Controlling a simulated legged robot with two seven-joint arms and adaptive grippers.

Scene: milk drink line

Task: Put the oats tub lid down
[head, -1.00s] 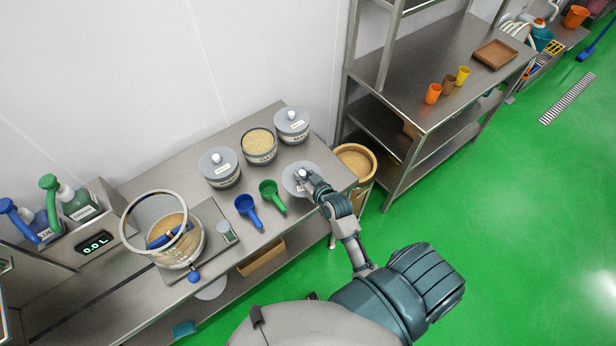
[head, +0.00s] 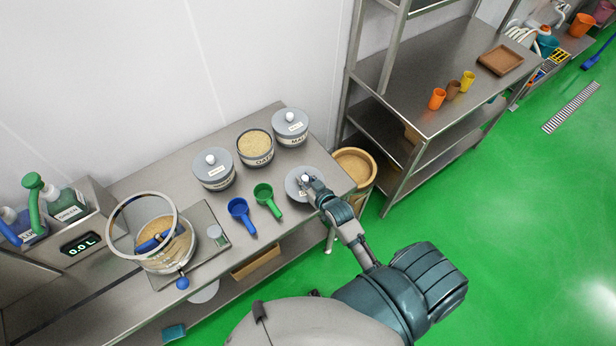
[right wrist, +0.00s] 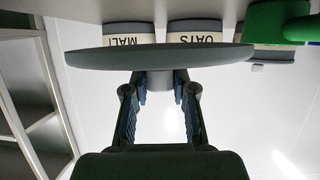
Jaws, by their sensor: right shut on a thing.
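My left gripper is not in view.
A lidded malt tub (head: 290,127) and another lidded tub (head: 214,172) flank the oats tub. A blue scoop (head: 241,213) and a green scoop (head: 267,198) lie left of the lid. A grain-filled bin (head: 354,162) stands beyond the counter's right end.

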